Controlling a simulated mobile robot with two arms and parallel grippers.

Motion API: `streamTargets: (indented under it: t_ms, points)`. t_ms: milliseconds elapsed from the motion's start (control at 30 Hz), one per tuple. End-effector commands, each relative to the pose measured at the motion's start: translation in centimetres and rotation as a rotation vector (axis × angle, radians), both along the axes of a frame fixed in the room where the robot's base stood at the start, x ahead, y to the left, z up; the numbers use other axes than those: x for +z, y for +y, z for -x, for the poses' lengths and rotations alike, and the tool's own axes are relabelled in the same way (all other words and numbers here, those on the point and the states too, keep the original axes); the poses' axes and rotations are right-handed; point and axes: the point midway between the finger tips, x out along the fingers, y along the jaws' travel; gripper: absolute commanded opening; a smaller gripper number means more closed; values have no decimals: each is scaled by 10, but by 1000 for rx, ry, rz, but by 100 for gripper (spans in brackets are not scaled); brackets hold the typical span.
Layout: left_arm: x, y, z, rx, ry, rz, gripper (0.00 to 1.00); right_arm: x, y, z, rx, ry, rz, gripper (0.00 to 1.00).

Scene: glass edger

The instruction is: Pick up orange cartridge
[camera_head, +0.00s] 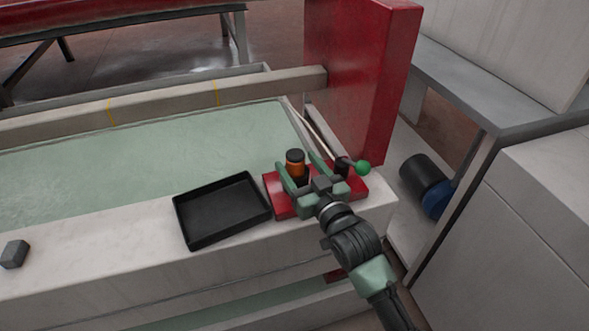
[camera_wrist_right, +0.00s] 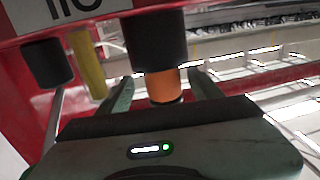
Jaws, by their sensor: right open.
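The orange cartridge (camera_head: 295,165) has a black top and an orange body, and stands upright at the red block (camera_head: 278,196) on the white ledge. My right gripper (camera_head: 303,164) is open, with its green fingers reaching to either side of the cartridge. In the right wrist view the cartridge (camera_wrist_right: 163,84) shows between the two fingers (camera_wrist_right: 160,92), its black part above the orange part. I cannot tell whether a finger touches it. The cartridge's lower end is partly hidden by my gripper. My left gripper is not in view.
A black tray (camera_head: 222,238) lies left of the red block. A lever with a green knob (camera_head: 363,168) stands close to the right of my gripper. A tall red panel (camera_head: 358,80) rises behind.

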Motion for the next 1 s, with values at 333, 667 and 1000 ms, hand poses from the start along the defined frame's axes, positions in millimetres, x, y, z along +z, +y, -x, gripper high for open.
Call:
streamTargets:
  t_ms: [333,667,1000]
  points:
    - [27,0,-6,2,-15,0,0,-2,21,-35,1,-1,0,65]
    - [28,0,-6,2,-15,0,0,-2,21,-35,1,0,0,29]
    - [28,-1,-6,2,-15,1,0,-1,21,-35,0,-1,0,0]
